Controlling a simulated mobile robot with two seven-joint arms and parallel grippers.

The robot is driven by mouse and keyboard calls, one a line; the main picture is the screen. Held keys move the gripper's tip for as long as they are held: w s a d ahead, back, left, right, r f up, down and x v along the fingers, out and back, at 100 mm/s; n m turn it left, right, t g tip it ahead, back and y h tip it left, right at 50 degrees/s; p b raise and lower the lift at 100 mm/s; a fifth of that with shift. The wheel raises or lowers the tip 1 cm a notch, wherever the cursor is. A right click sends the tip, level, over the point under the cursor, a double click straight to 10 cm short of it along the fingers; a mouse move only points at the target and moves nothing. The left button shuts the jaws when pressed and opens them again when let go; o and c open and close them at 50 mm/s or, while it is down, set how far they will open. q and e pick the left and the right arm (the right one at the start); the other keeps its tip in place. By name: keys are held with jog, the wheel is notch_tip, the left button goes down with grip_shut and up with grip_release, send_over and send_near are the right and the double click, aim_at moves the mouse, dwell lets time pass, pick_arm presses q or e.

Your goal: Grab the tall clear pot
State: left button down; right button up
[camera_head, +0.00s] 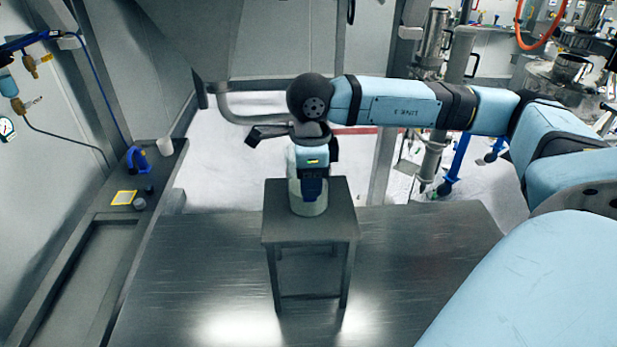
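A pale, see-through-looking pot (296,198) stands upright on a small grey metal stand in the middle of the view. My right arm reaches in from the right and bends down over it. My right gripper (313,188) points down at the pot, and its dark lower end covers the middle of the pot's near side. The wrist hides the pot's top. I cannot tell whether the fingers touch the pot or how wide they are. My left gripper is not in view.
The grey stand (338,226) rises from a wide metal platform (200,265). A side ledge (95,228) on the left holds a white cup (165,146), a blue item (137,160) and a yellow-edged square (124,198). A large metal hopper (190,35) hangs behind my wrist.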

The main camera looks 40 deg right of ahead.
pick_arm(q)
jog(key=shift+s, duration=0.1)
pick_arm(e)
jog(key=shift+s+a, duration=0.1)
